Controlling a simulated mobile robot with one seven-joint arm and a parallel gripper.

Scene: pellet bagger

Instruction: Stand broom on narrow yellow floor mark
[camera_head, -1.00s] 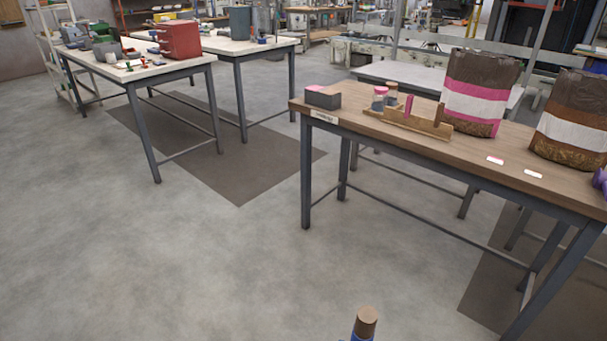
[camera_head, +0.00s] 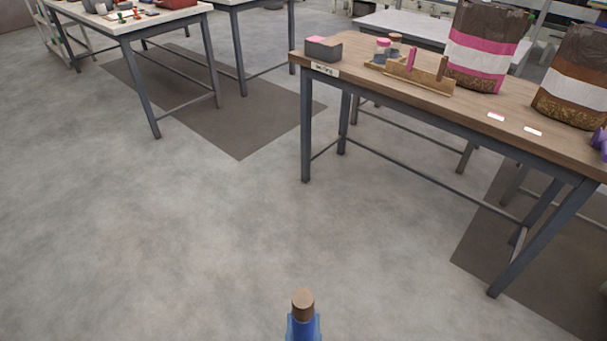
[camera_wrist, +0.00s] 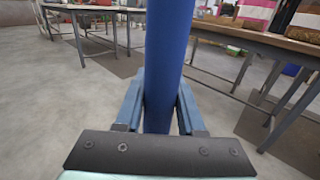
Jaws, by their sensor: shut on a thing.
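The broom shows only as its handle. In the head view its brown round end (camera_head: 303,304) stands at the bottom middle, with blue shaft just below it. In the wrist view the thick blue shaft (camera_wrist: 168,50) runs from the top edge down between the fingers of my gripper (camera_wrist: 160,100). My gripper is shut on this shaft. The handle looks roughly upright. The broom's head and lower end are out of view. No yellow floor mark shows in either view.
A wooden-topped table (camera_head: 470,110) at right carries bags, jars and a grey box (camera_head: 323,49). A pale-topped table (camera_head: 125,25) stands at upper left. Dark floor patches (camera_head: 225,110) lie under the tables. Open grey concrete floor (camera_head: 170,240) fills the left and middle.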

